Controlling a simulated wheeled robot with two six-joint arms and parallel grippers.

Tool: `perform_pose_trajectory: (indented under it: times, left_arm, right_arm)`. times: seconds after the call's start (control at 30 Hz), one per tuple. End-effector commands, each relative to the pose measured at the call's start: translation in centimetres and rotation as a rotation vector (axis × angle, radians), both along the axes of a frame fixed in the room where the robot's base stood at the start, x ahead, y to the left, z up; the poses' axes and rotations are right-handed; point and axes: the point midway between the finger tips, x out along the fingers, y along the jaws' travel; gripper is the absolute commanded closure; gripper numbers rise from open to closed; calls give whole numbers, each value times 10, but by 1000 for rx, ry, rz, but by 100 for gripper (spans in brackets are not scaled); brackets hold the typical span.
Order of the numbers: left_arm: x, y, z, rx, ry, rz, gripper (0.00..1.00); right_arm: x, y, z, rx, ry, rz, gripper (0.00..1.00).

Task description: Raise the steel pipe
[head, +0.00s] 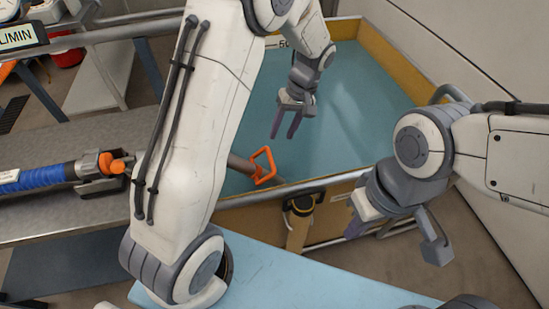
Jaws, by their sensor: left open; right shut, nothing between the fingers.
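A short length of grey steel pipe (240,164) shows to the right of my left arm, over the blue-lined bin. An orange loop handle (263,166) is at its right end. My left arm hides the pipe's other end. My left gripper (286,124) is open and empty, pointing down above the bin, beyond the orange handle and apart from it.
A blue-wrapped tube with an orange fitting (42,177) lies on the grey bench (60,222) at left. The bin's yellow wall (330,205) runs below the pipe, with a hanging strap (298,225). A light blue surface (300,285) is in front. The bin interior looks clear.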

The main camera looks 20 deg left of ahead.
Motion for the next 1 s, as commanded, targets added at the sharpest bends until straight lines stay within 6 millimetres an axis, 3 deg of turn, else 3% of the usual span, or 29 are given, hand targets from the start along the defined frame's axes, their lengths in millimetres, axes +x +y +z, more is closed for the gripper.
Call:
perform_pose_trajectory:
  times: [0.5, 0.7, 0.97, 1.0]
  left_arm:
    - [-15, 18, -82, 0, 4, -2, 52]
    - [-16, 21, -93, -2, 1, -4, 52]
    - [-17, 21, -94, -3, 1, -4, 52]
    - [-17, 21, -94, -3, 1, -4, 67]
  right_arm:
    - [0, 0, -12, 1, -1, 0, 100]
    - [0, 0, -13, 0, 0, 0, 100]
    - [0, 0, -13, 0, 0, 0, 100]
    - [0, 0, -13, 0, 0, 0, 100]
